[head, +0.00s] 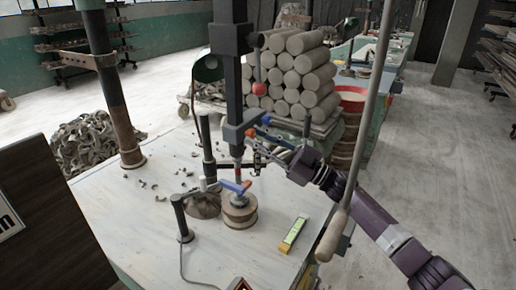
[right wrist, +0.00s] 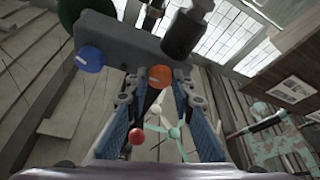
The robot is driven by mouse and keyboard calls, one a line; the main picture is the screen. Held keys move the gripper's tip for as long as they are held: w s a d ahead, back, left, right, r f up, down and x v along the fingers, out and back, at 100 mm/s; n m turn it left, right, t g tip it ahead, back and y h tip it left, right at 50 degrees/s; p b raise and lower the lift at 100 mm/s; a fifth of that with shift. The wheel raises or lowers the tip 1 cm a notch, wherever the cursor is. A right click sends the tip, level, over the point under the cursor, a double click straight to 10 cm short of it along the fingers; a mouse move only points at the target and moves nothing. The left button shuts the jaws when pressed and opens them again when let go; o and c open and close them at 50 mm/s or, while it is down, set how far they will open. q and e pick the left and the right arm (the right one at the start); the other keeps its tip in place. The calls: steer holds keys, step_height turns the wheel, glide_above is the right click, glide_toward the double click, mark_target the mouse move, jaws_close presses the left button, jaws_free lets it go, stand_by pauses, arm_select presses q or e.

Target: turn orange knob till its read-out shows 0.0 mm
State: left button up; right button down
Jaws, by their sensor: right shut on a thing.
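The orange knob (head: 251,132) is small in the head view, on the dark head of the upright column stand. In the right wrist view the orange knob (right wrist: 160,76) sits between the tips of my right gripper (right wrist: 156,88), which is shut on it. My right gripper (head: 262,139) reaches in from the right in the head view. A blue knob (right wrist: 91,59) is beside the orange one on the same grey housing, clear of the fingers. I cannot make out a read-out value in either view. My left gripper is not in view.
Below the knobs, a round wooden block (head: 240,214) with a blue clamp stands on the pale table (head: 150,215). A yellow-green box (head: 294,234) lies to its right. A hanging rod with a wooden handle (head: 332,236) is near my right arm. Clay rolls (head: 300,75) are stacked behind.

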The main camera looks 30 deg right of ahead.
steer(key=n+g+b, duration=0.1)
steer(key=n, duration=0.2)
steer(key=n+g+y+b, duration=0.1)
steer(key=n+b, duration=0.1)
steer(key=n, duration=0.1)
steer(key=shift+w+d+g+y, duration=0.1)
steer(key=shift+d+g+y, duration=0.1)
steer(key=shift+g+y, duration=0.15)
steer(key=n+g, duration=0.1)
steer(key=n, duration=0.1)
steer(key=n+g+b, duration=0.1)
steer(key=n, duration=0.1)
steer(key=shift+r+n+b, duration=0.2)
steer(key=shift+n+b, duration=0.1)
steer(key=shift+n, duration=0.1)
steer(key=n+g, duration=0.1)
steer(key=n, duration=0.1)
steer(key=shift+d+r+n, duration=0.1)
steer(key=shift+r+n, duration=0.05)
steer(key=shift+n, duration=0.25)
steer(key=shift+n+g+h, duration=0.45)
steer(key=shift+n+h, duration=0.4)
steer(key=shift+n, duration=0.95)
steer(key=c, duration=1.7)
jaws_free()
steer(key=shift+o, duration=0.2)
